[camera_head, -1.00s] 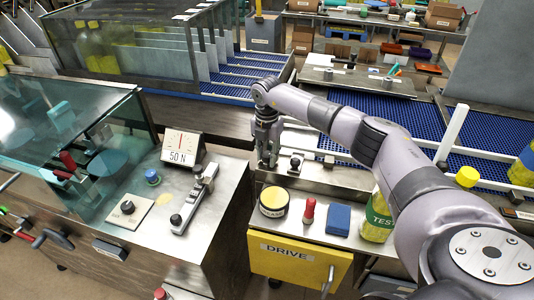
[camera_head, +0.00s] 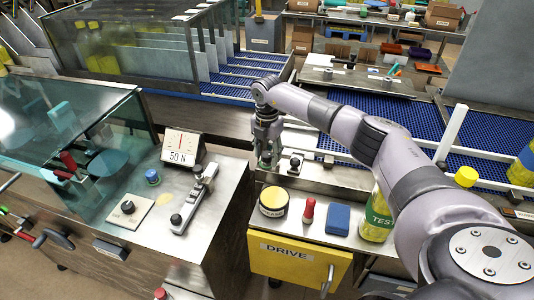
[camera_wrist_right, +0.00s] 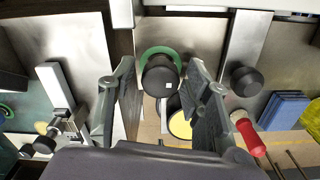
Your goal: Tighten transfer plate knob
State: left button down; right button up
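My right gripper (camera_head: 266,160) points down at the metal plate (camera_head: 345,180) beside the conveyor. In the right wrist view, its two fingers (camera_wrist_right: 163,85) stand apart on either side of a black knob (camera_wrist_right: 160,75) with a green ring around its base. Small gaps show between the knob and both fingers. In the head view the gripper mostly hides this knob. A second black knob (camera_head: 295,163) on a metal bar stands just to the right; it also shows in the right wrist view (camera_wrist_right: 246,80). My left gripper is not in view.
Left is a bench with a 50 N gauge (camera_head: 181,150), a blue knob (camera_head: 152,177) and a clamp bar (camera_head: 195,199). In front are a yellow-lidded tin (camera_head: 273,201), a red-topped piece (camera_head: 307,211), a blue block (camera_head: 338,218) and a TEST bottle (camera_head: 377,215).

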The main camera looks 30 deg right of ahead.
aim_at(267, 153)
jog(key=shift+o, duration=0.2)
jog(key=shift+f, duration=0.1)
notch_tip(267, 153, up, 12)
dwell(0.5)
dwell(0.6)
